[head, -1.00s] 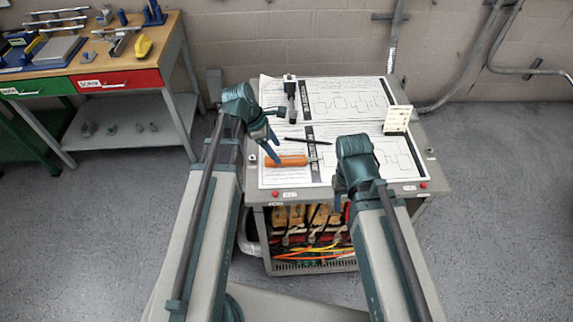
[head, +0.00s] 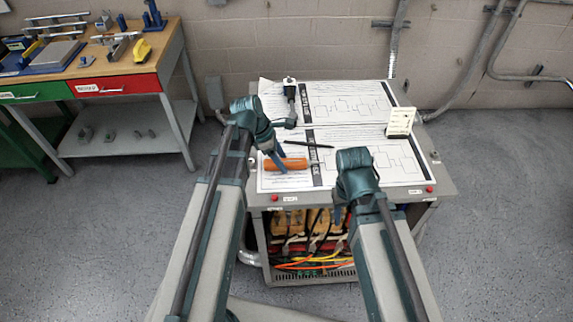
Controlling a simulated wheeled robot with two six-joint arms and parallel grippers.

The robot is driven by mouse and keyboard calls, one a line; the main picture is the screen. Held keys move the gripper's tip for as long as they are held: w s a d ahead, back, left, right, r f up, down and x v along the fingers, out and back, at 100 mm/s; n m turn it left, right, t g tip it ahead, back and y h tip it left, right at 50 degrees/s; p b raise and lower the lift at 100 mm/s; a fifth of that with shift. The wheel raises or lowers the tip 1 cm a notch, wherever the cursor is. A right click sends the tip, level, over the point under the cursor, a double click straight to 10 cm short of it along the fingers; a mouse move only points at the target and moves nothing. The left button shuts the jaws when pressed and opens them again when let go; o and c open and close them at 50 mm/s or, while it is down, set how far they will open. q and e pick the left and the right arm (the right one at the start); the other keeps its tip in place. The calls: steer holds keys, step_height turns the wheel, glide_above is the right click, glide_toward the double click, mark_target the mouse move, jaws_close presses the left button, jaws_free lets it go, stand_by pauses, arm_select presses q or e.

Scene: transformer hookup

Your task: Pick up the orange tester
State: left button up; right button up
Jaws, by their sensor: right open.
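The orange tester (head: 293,164) lies on the white printed sheets at the left front part of the cabinet top in the head view. My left gripper (head: 278,160) is at the tester's left end, with a blue finger overlapping it in the picture. I cannot tell whether it touches the tester or whether its jaws are open or shut. My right gripper (head: 341,209) is open and points down at the cabinet's front edge, right of the tester. Its fingers are mostly hidden behind its own wrist.
A black pen (head: 308,144) lies just behind the tester. A dark tool with a light head (head: 290,95) lies farther back. A small cream card block (head: 400,122) stands at the right. Cables and yellow units (head: 310,222) fill the open cabinet front. A workbench (head: 120,65) stands at the left.

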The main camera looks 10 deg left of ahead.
arm_select(q)
jaws_close()
arm_select(e)
steer(key=shift+r, duration=0.1)
